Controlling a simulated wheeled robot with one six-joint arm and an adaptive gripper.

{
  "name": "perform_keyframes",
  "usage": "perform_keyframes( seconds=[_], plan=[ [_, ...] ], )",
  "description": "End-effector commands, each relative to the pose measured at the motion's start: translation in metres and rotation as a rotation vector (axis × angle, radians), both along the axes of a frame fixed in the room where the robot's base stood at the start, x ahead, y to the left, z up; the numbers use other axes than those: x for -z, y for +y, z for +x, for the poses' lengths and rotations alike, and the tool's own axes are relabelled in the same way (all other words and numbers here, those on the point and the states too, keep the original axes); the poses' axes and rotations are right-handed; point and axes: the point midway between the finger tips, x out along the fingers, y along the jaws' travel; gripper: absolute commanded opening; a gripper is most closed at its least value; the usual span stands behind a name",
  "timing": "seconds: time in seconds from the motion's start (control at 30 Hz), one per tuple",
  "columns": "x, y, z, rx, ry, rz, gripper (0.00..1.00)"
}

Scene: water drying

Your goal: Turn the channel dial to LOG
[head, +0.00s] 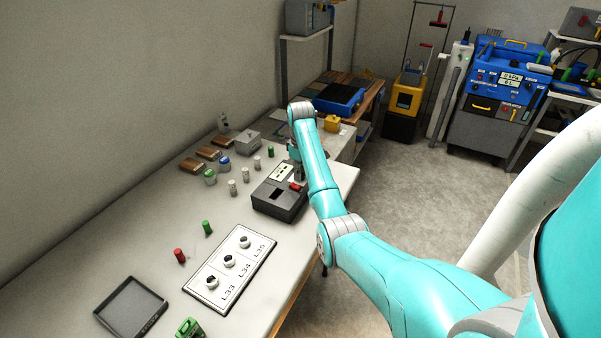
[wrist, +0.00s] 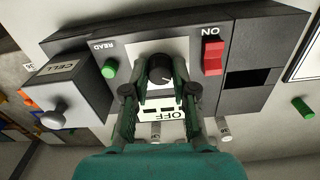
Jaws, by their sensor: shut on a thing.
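The channel dial (wrist: 160,72) is a dark round knob with a white pointer line, on a white panel of the dark meter box (wrist: 255,55). In the wrist view my gripper (wrist: 161,84) has one finger on each side of the dial and is shut on it. The OFF label (wrist: 165,116) shows upside down between the fingers. No LOG label can be read; part of the panel is hidden by the fingers. In the head view the meter box (head: 279,206) stands on the bench, with my gripper at its far right, mostly hidden by my arm.
A red switch (wrist: 213,56) marked ON and a green READ button (wrist: 109,68) flank the dial. A grey CELL block (wrist: 72,92) with a knob stands beside the box. Several small vials, a white L33–L35 board (head: 205,285) and a black tray (head: 131,308) are on the bench.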

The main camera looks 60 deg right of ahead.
Motion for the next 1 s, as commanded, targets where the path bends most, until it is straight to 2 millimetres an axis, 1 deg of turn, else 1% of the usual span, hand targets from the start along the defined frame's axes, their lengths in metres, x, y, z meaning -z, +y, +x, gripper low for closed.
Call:
perform_keyframes(
  seconds=[0.2,0.6,0.63,0.67,0.7,1.0],
  plan=[
    [0.0005,0.0001,-0.0003,-0.035,0.001,0.001,0.00],
    [0.0006,0.0001,-0.0003,-0.040,0.001,0.001,0.00],
    [0.0006,0.0001,-0.0003,-0.040,0.001,0.001,0.34],
    [0.0006,0.0001,-0.0003,-0.040,0.001,0.001,0.41],
    [0.0005,0.0001,-0.0003,-0.040,0.001,0.001,0.51],
    [0.0002,0.0000,-0.0001,-0.039,0.000,0.000,0.51]
  ],
)
